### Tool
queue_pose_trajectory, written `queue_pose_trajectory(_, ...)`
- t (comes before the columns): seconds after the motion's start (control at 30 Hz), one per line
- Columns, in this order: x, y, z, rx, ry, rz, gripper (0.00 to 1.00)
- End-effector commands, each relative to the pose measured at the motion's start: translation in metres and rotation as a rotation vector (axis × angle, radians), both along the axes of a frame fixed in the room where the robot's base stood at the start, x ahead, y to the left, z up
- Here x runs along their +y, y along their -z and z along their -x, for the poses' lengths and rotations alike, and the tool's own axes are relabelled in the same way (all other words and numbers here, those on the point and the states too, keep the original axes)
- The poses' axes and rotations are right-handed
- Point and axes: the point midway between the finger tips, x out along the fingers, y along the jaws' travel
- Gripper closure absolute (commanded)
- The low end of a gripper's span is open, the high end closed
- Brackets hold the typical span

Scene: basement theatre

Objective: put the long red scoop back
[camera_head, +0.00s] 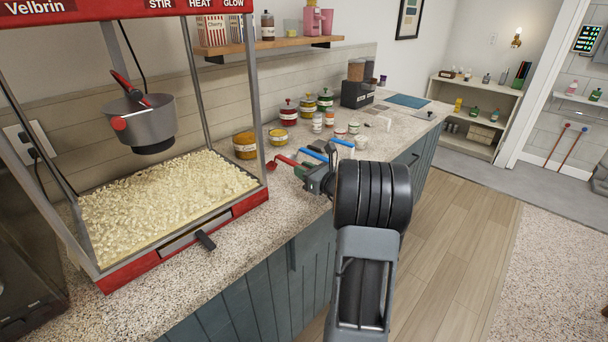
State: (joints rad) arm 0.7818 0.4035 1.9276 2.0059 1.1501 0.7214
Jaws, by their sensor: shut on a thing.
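The long red scoop (287,160) shows just right of the popcorn machine, its small round bowl at the left and its handle running right toward my gripper (305,172). My gripper is low over the counter near its front edge, shut on the handle end of the red scoop. My wrist partly hides the jaws, so the exact grip is hard to see. I cannot tell whether the scoop touches the counter.
Blue-handled scoops (314,154) and a green piece (301,173) lie close to my gripper. Several lidded jars (289,112) and small tubs stand behind. The popcorn machine (180,235) fills the left. A black grinder-like machine (358,92) stands farther back.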

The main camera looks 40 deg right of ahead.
Motion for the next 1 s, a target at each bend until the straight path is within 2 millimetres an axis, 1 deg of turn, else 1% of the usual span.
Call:
queue_pose_trajectory(0.03,0.0,0.0082,0.0,0.002,0.0,-0.002,1.0)
queue_pose_trajectory(0.1,0.0,0.0122,0.0001,0.001,0.001,-0.001,1.0)
queue_pose_trajectory(0.43,-0.0001,0.0148,0.0002,0.0,0.001,0.001,1.0)
queue_pose_trajectory(0.47,-0.0001,0.0142,0.0002,0.0,0.001,0.0,0.76)
queue_pose_trajectory(0.7,-0.0001,0.0136,0.0002,0.0,0.001,0.0,0.53)
queue_pose_trajectory(0.93,0.0,0.013,0.0001,0.0,0.001,0.0,0.52)
queue_pose_trajectory(1.0,0.0,0.01,0.0001,0.0,0.0,0.001,0.52)
